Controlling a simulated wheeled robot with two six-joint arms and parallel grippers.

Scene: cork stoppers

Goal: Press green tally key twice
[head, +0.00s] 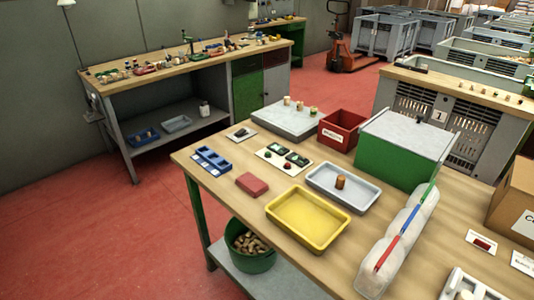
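A white tally panel (272,163) lies flat on the wooden table, left of the middle. It carries two small dark displays with greenish faces. A small green key (267,154) sits at its left, below one display. A red key (287,166) sits to the right of it, below the other display. The readings are too small to make out. Nothing covers the keys. Neither of my grippers shows in the head view.
Around the panel are a blue compartment tray (212,162), a red block (252,184), a yellow tray (307,240), a grey tray (366,204) with a cork, a red bin (341,140) and a green box (394,158).

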